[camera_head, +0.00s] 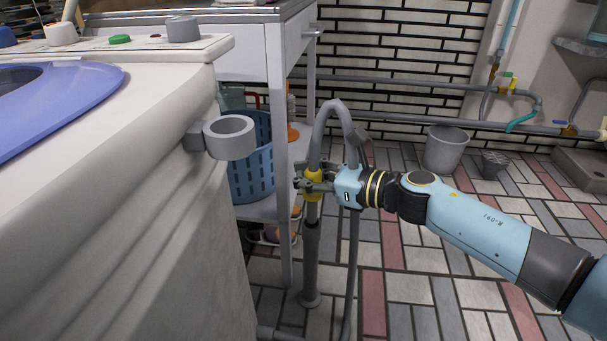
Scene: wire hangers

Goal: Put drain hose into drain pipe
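The grey drain hose (335,106) arches in an upside-down U beside the white table's leg. Its left limb has a yellow collar (313,184), and its right limb runs down towards the floor. My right gripper (312,182) comes in from the right, with its fingers closed around the hose at the yellow collar. The grey drain pipe (311,262) stands upright on the floor directly below the held limb. The hose's lower end lines up with the pipe's top; I cannot tell whether it is inside or just above. My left gripper is not in view.
A white washing machine (190,240) with a grey ring holder (230,138) fills the left. A white table (286,150) with a blue basket (250,165) stands behind the pipe. A grey bucket (446,150) stands by the wall. The tiled floor at right is mostly clear.

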